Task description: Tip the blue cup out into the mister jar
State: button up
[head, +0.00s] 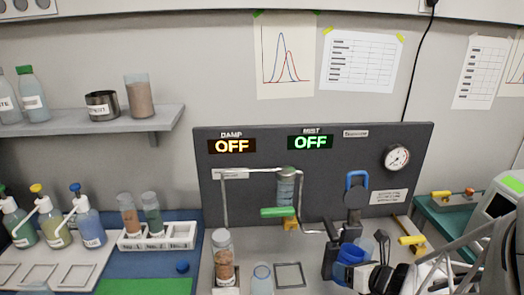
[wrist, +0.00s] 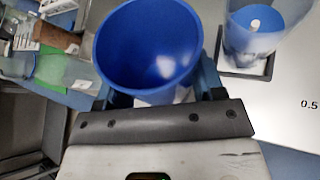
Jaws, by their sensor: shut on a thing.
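My gripper (head: 345,258) is shut on the blue cup (head: 350,254), holding it at the lower right of the head view. In the wrist view the blue cup (wrist: 150,45) sits between the fingers with its mouth toward the camera. Its inside looks smooth and blue, with a bright glint; I cannot make out any contents. A clear jar with a blue tint and a small white knob inside (wrist: 262,28) stands apart from the cup, on a dark-edged square. It may be the mister jar, but no label shows.
A grey panel (head: 260,180) reads OFF for damp and for mist. A jar of brown grains (head: 222,260) and a clear vessel (head: 262,280) stand at the front, beside an empty dark-framed square (head: 289,275). A white rack (head: 180,238) holds two tubes at left.

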jog(key=shift+s+a+f+n+t+h, duration=0.55)
jog(key=shift+n+t, duration=0.15)
jog(key=shift+n, duration=0.2)
jog(key=shift+a, duration=0.1)
dwell(0.7)
